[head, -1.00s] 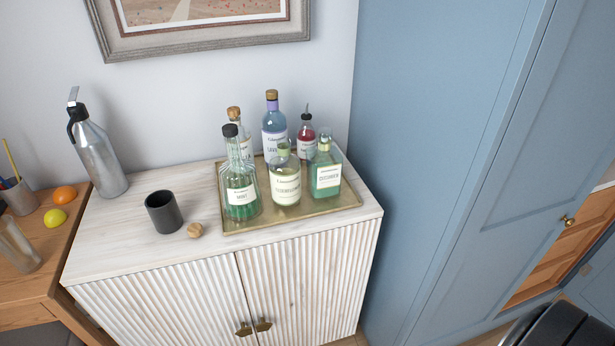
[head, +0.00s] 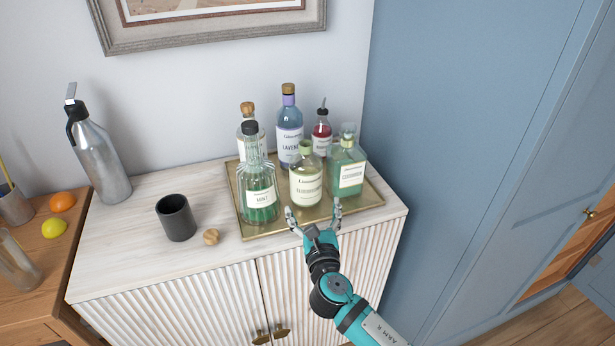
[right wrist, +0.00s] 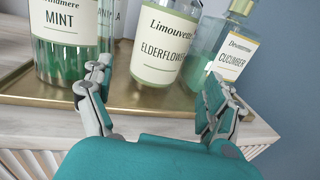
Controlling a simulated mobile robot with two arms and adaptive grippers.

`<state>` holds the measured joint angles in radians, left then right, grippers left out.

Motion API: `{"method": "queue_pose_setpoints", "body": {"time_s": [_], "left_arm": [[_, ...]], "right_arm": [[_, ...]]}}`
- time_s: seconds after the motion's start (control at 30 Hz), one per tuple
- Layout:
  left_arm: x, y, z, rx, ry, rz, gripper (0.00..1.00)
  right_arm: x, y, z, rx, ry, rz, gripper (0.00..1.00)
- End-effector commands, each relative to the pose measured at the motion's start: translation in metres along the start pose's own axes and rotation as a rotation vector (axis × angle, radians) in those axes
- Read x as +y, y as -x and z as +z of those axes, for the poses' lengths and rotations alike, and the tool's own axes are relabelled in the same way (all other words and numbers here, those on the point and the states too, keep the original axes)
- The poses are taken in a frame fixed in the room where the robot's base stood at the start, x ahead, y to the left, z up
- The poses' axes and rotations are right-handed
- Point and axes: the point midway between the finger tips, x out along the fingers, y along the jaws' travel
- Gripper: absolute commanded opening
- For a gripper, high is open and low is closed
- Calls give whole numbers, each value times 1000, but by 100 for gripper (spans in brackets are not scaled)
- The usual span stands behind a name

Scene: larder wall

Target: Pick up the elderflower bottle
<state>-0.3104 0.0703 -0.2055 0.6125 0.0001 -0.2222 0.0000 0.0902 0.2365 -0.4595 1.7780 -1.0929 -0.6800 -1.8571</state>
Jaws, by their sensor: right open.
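The elderflower bottle (head: 306,182) is a clear, pale-yellow bottle with a cream label and a green cap. It stands upright in the front row on the brass tray (head: 260,232), between the mint bottle (head: 258,190) and the cucumber bottle (head: 346,170). My right gripper (head: 313,214) is open and empty, just in front of the elderflower bottle at the tray's front edge. In the right wrist view, the elderflower bottle (right wrist: 160,48) stands beyond and between the spread fingers, apart from them; its top is cut off. My left gripper is not in view.
Behind stand a lavender bottle (head: 289,130), a red bottle with a pourer (head: 321,135) and a cork-topped bottle (head: 246,118), partly hidden. A blue panel rises at right.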

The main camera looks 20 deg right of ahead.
Motion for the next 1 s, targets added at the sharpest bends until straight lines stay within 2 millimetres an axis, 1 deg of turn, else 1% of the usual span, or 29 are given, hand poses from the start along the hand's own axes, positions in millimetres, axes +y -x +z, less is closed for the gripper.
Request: {"method": "queue_pose_setpoints", "body": {"time_s": [0.03, 0.13, 0.2, 0.3, 0.43, 0.6, 0.7, 0.8, 1.0], "left_arm": [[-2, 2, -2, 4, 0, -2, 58], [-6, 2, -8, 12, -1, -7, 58], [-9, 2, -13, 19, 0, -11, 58], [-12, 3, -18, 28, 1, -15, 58], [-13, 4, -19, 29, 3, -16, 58], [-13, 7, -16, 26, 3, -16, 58], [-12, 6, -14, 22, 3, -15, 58], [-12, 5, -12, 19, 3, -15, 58], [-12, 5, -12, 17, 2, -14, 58]], "right_arm": [[0, -12, 2, -1, -1, -2, 89], [0, -30, 1, 0, -2, -1, 89], [0, -38, 0, 1, -2, -1, 89], [0, -45, 0, 1, -2, 0, 89], [0, -54, 1, 1, -3, 0, 89], [1, -80, 4, 1, -3, -2, 89], [2, -92, 2, 0, -2, 0, 89], [1, -98, 1, 2, -3, 0, 89], [1, -99, 1, 2, -3, 0, 89]]}}
